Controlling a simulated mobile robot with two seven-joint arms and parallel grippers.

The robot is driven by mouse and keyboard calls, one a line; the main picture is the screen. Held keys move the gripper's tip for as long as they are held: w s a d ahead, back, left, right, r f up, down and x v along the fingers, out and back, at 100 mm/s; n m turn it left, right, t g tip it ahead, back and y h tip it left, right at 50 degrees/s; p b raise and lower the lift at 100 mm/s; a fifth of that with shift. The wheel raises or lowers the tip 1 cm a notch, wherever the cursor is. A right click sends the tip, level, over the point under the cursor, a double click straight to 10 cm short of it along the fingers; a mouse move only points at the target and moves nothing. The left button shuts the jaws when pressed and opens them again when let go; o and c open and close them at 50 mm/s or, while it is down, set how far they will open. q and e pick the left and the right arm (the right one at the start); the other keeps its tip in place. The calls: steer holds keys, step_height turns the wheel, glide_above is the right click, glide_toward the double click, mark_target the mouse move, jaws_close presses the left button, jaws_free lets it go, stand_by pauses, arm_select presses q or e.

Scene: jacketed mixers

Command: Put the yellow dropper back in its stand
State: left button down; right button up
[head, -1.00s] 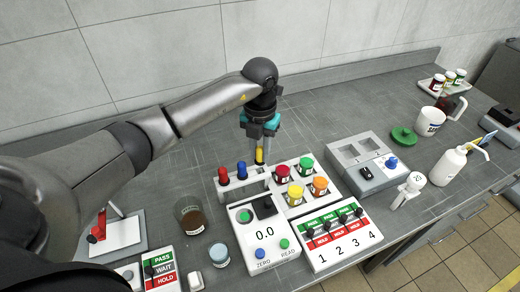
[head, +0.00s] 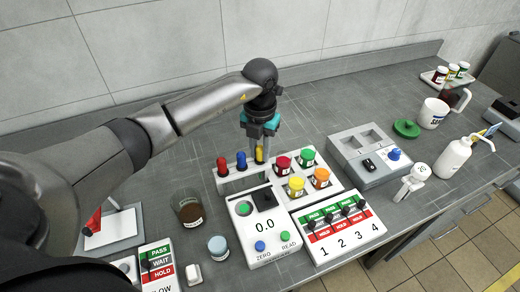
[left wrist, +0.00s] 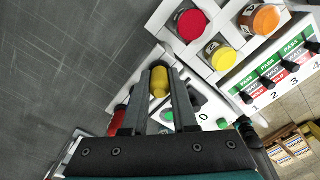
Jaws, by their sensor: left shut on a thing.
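The yellow dropper (head: 259,154) is between the fingers of my left gripper (head: 260,150) in the head view. It also shows in the left wrist view (left wrist: 159,82), between the two dark fingers. The gripper points down and is shut on it. The white dropper stand (head: 236,185) is below, with a red dropper (head: 222,167) and a blue dropper (head: 241,161) upright in it. The yellow dropper is at the stand's right end, beside the blue one. Its lower part is hard to see, so I cannot tell whether it is seated. My right gripper is not in view.
A white tray with red, green, yellow and orange-lidded jars (head: 296,187) stands close right of the stand. The 0.0 meter (head: 265,226) is in front. A brown-filled beaker (head: 188,210) stands left. The counter behind is clear.

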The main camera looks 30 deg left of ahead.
arm_select(q)
steer(key=shift+c, duration=0.7)
jaws_free()
steer(key=shift+r, duration=0.1)
steer(key=shift+r+p, duration=2.5)
steer(key=shift+r, duration=0.45)
